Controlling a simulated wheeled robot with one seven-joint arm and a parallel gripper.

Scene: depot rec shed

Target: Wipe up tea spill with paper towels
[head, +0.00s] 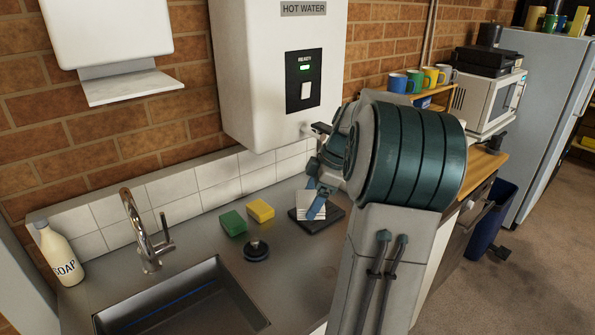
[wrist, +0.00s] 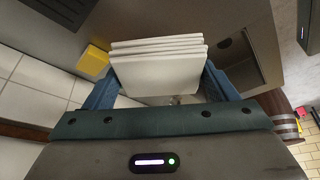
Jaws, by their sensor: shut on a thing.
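A stack of folded white paper towels (head: 306,203) is held by my gripper (head: 318,203) over the black drip tray (head: 312,224), below the hot water unit. In the wrist view the paper towels (wrist: 160,73) lie between the two blue fingers of my gripper (wrist: 160,88), which are shut on them. I cannot tell whether the towels touch the tray. The white towel dispenser (head: 110,30) hangs on the wall at upper left, a sheet at its mouth. No tea spill can be made out; my arm hides part of the counter.
A yellow sponge (head: 260,210), a green sponge (head: 233,223) and a black sink plug (head: 257,251) are on the counter left of the tray. The sink (head: 185,300), tap (head: 147,240) and soap bottle (head: 58,253) are further left. Several mugs stand on a shelf behind my arm.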

